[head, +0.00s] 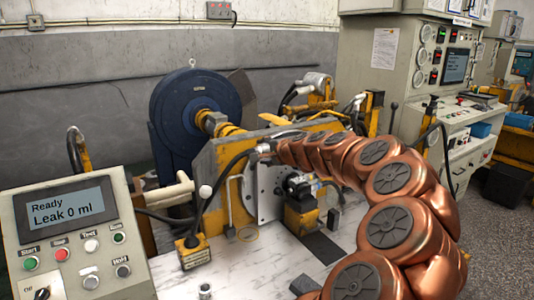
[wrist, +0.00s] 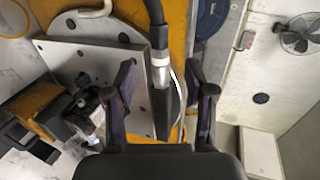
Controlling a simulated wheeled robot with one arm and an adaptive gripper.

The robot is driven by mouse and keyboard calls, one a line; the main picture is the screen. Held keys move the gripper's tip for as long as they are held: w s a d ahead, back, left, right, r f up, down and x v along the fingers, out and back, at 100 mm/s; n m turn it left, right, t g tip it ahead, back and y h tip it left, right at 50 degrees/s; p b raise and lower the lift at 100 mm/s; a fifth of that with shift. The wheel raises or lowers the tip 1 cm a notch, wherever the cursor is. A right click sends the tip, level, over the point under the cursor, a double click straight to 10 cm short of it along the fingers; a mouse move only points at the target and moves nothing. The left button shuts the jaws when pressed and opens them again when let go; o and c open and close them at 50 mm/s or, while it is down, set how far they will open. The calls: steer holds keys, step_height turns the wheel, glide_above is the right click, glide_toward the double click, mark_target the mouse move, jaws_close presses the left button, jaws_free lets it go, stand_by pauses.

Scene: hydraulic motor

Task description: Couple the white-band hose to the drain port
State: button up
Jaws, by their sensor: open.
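In the wrist view my gripper (wrist: 162,76) is open, with one dark finger on each side of a black hose. This hose (wrist: 153,15) comes down from the top to a silver collar and a wider black end (wrist: 167,108) between the fingers. A thin white stripe shows along that end; I cannot tell whether it is the white band. In the head view a black hose with a silver end (head: 263,148) meets the tip of my copper arm, which hides my fingers. The drain port cannot be made out; a grey plate with holes (wrist: 75,60) lies beside the hose.
A black valve block (head: 299,188) sits on a yellow bracket right of the plate. A control box (head: 70,235) reads "Ready, Leak 0 ml". A small yellow-black block (head: 193,252) and a metal fitting (head: 205,291) are on the white bench. A blue round housing (head: 190,115) stands behind.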

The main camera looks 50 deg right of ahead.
mark_target(256, 151)
steer(key=shift+x, duration=3.65)
steer(key=shift+f, duration=0.1)
jaws_close()
